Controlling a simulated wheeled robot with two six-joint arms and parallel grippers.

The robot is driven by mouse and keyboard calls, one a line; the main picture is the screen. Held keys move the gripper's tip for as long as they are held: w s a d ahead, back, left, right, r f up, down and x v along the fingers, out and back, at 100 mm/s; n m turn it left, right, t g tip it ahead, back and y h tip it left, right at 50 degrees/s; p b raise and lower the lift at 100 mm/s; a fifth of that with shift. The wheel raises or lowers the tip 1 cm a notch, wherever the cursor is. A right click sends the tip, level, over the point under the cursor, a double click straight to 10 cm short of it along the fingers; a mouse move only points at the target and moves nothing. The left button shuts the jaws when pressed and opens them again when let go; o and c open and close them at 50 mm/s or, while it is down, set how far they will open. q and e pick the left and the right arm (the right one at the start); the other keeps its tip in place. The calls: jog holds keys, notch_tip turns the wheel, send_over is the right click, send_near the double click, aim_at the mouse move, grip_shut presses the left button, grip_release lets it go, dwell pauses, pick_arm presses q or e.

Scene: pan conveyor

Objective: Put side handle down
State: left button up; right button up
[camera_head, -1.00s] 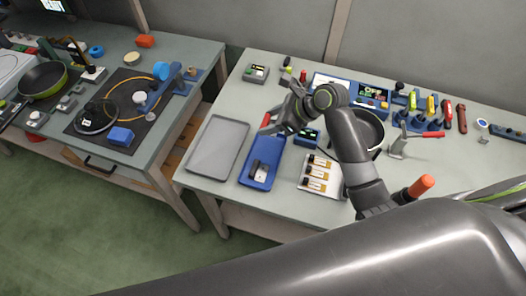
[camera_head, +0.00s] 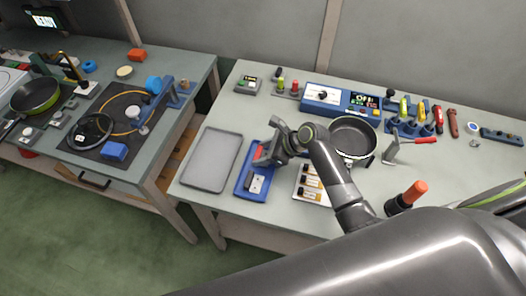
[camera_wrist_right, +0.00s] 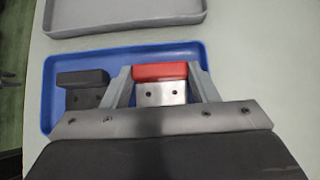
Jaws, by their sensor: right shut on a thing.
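My right gripper (camera_head: 264,155) is over the far part of a blue tray (camera_head: 241,189) on the right-hand table. In the right wrist view my gripper (camera_wrist_right: 160,88) is shut on a side handle (camera_wrist_right: 161,71) with a red grip and a metal plate with two holes. The handle is over the blue tray (camera_wrist_right: 112,61); I cannot tell whether it touches the tray floor. A second handle, black (camera_wrist_right: 84,78), lies in the tray left of the gripper, partly hidden by it. My left gripper is not in view.
A grey tray (camera_head: 214,132) lies left of the blue one. A rack of labelled vials (camera_head: 312,184) is to the right. A pan (camera_head: 351,137), a control box (camera_head: 324,97) and several tools stand behind. The left table holds a dark mat with parts.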

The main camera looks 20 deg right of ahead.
jog(key=shift+f, duration=0.1)
jog(key=o, duration=0.7)
jog(key=shift+d+r, duration=0.15)
jog(key=shift+r, duration=0.1)
jog(key=v, duration=1.1)
jog(key=shift+s+r, duration=0.25)
jog(key=shift+d, duration=0.15)
